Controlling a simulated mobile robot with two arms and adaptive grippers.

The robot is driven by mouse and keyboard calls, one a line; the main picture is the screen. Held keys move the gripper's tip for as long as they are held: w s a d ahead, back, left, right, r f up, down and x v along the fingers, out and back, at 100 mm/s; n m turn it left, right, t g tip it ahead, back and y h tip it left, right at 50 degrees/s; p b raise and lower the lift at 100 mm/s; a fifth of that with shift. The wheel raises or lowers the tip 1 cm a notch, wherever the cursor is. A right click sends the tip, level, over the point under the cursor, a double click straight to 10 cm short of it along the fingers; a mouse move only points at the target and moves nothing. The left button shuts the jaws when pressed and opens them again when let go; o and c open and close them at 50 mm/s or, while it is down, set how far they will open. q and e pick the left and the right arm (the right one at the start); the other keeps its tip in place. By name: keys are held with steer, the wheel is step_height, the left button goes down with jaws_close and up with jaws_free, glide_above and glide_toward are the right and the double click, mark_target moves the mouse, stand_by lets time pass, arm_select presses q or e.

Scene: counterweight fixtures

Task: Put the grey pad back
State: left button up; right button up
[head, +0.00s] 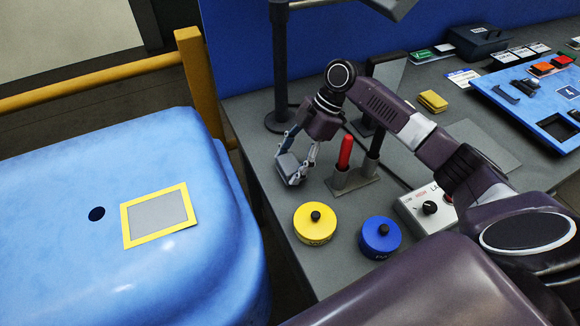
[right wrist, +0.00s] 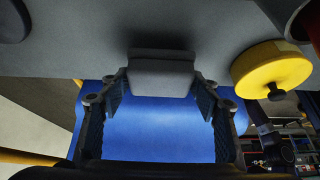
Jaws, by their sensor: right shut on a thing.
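My right gripper (head: 292,166) is shut on the grey pad (head: 288,167), a small block, near the left edge of the grey bench. In the right wrist view the grey pad (right wrist: 160,78) sits between the two fingers of the right gripper (right wrist: 160,88). I cannot tell whether the pad touches the bench top. A yellow-framed grey square (head: 157,215) lies on the large blue rounded body (head: 60,160) at the left, with nothing on it. My left gripper is not in view.
A yellow round weight (head: 315,231) and a blue one (head: 380,243) stand near the bench's front left. A holder with a red handle (head: 345,152) stands beside the gripper. A control box (head: 420,213) is right of the weights. A gap separates bench and blue body.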

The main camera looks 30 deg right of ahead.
step_height(320, 180, down, 2)
steer(key=shift+f, duration=0.1)
steer(key=shift+f, duration=0.2)
steer(key=o, duration=1.1)
